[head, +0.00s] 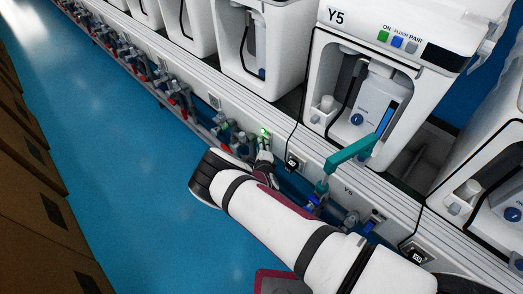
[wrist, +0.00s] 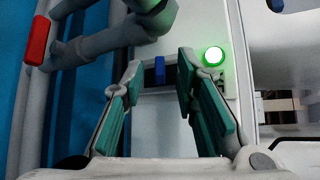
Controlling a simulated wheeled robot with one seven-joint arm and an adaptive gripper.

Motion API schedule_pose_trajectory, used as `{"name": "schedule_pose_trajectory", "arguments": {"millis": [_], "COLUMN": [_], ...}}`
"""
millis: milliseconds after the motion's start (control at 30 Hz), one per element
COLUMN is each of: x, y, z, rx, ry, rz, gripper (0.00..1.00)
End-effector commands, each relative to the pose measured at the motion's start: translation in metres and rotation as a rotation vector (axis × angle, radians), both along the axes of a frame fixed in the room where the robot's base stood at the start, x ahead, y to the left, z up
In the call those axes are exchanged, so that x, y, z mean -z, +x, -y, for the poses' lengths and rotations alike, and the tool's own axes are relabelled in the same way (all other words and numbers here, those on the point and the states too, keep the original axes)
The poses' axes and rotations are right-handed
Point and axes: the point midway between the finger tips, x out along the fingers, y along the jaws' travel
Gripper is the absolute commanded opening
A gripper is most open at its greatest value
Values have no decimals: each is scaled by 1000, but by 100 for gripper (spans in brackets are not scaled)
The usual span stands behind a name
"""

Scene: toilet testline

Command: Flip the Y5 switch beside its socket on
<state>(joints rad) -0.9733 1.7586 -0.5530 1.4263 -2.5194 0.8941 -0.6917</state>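The Y5 unit (head: 335,18) stands at upper right in the head view, and a small Y5 label (head: 348,189) is on the rail below it. My gripper (head: 265,148) reaches to the rail left of that label, close to a lit green light (head: 264,132). In the wrist view my gripper (wrist: 160,82) is open, with teal pads apart and nothing held. A dark recess with a blue switch (wrist: 159,69) shows between the fingertips. The lit green light (wrist: 213,56) is just right of it. I cannot tell whether the fingers touch the switch.
A black socket with a cable (head: 293,162) is on the rail right of my gripper. A teal bracket (head: 350,152) sticks out below Y5. Grey pipes (wrist: 105,40) with a red handle (wrist: 37,40) are close at left in the wrist view. The blue floor (head: 120,160) is clear.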

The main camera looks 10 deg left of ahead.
Motion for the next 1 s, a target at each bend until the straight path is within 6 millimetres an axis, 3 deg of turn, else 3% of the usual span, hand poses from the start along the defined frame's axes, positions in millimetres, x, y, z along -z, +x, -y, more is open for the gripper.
{"name": "schedule_pose_trajectory", "arguments": {"millis": [167,633,1000], "x": [-5,-34,-41], "y": [-14,-93,-110], "z": [1,17,21], "rx": [0,0,0], "ry": [0,0,0], "rz": [-1,-1,0], "gripper": [28,28,28]}}
